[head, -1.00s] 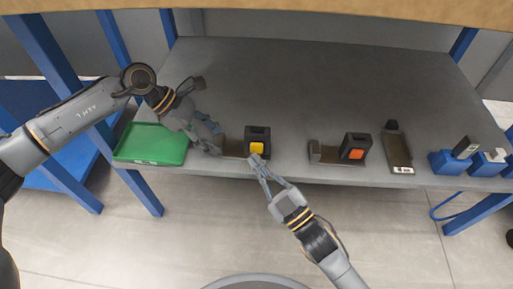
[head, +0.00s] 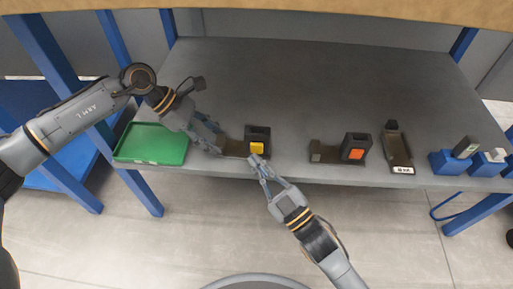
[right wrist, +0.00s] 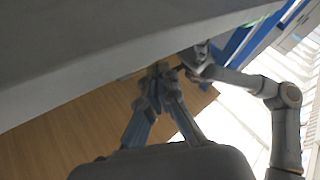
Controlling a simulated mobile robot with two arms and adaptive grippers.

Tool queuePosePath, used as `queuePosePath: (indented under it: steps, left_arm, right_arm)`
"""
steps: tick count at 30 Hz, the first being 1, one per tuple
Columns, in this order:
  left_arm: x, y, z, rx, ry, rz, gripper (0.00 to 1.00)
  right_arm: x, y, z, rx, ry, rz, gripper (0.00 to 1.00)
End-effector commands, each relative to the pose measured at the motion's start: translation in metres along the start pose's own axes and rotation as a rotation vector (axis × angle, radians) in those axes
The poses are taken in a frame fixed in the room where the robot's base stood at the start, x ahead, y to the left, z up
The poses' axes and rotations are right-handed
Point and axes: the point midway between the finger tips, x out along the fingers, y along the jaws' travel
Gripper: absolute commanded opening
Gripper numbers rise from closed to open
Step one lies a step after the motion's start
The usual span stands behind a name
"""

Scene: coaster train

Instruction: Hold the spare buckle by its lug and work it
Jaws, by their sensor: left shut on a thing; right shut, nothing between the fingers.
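A dark buckle with a yellow button (head: 257,148) stands at the front edge of the grey bench, on a flat brown base. My left gripper (head: 220,148) is shut on the lug at the left end of that base; the fingers hide most of the lug. My right gripper (head: 257,160) is shut and empty, with its tips at the front of the buckle just below the yellow button. I cannot tell whether the tips touch it. In the right wrist view the right fingertips (right wrist: 157,72) are together, with the left gripper (right wrist: 197,58) close by.
A second buckle with an orange button (head: 354,150) stands to the right. Beyond it are a dark labelled holder (head: 398,150) and blue blocks (head: 445,163) carrying small parts. A green tray (head: 150,145) lies at the left. The back of the bench (head: 320,85) is clear.

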Motion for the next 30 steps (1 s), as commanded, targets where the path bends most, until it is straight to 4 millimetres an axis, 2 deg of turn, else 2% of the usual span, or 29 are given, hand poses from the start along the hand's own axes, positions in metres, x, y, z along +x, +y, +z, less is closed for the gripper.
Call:
queuePosePath:
  steps: [30]
  left_arm:
    - [0.0009,-0.0007,-0.0011,-0.001,0.002,-0.002,0.0]
  right_arm:
    - [0.0084,0.006,0.0061,0.0,0.0,0.0,0.0]
